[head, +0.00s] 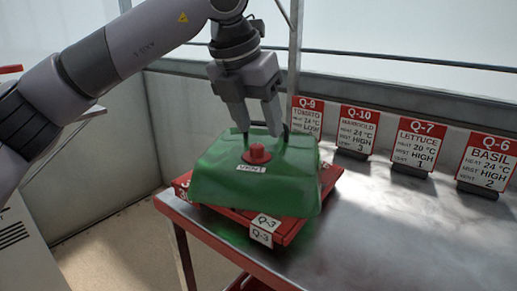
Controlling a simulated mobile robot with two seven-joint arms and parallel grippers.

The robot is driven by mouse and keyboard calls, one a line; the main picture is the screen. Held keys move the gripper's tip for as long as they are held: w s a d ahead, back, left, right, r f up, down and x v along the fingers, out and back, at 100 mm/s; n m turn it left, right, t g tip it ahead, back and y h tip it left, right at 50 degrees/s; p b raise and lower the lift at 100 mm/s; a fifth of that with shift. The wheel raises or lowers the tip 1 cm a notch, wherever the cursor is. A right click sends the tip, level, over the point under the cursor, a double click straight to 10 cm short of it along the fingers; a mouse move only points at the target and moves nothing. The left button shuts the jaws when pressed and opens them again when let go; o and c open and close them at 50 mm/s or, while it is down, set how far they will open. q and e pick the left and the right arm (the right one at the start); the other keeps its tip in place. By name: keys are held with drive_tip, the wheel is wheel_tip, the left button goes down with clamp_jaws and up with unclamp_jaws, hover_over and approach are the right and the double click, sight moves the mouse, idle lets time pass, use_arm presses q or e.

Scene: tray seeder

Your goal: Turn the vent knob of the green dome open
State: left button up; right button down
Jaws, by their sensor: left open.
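The green dome (213,182) sits on a red tray (293,226) labelled Q-3 at the near left corner of the metal table. Its red vent knob (257,153) stands on the dome's top, with a small white label (251,168) just in front of it. My left gripper (264,133) points down over the dome's top. It is open and empty, its fingers apart behind and above the knob. I cannot tell whether the fingertips touch the dome. My right gripper is not in view.
Several red and white sign cards, such as Q-10 (358,132) and Q-7 (415,145), stand along the table's back edge. The metal table (400,225) is bare to the right of the tray. A wall and window frame rise behind it.

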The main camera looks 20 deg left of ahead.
sight(257, 145)
use_arm(q)
drive_tip(key=shift+w+a+r+n+y, duration=0.15)
drive_tip(key=shift+a+r+n+y, duration=0.2)
drive_tip(key=shift+a, duration=0.3)
drive_tip(key=shift+w+a+t, duration=0.1)
drive_tip(key=shift+a+t, duration=0.1)
drive_tip(key=shift+t, duration=0.2)
drive_tip(key=b+x, duration=0.1)
drive_tip(key=x, duration=0.5)
drive_tip(key=shift+w+f+b, duration=0.15)
drive_tip(key=shift+f+b, duration=0.15)
drive_tip(key=shift+b, duration=0.1)
drive_tip(key=shift+c, duration=0.3)
clamp_jaws()
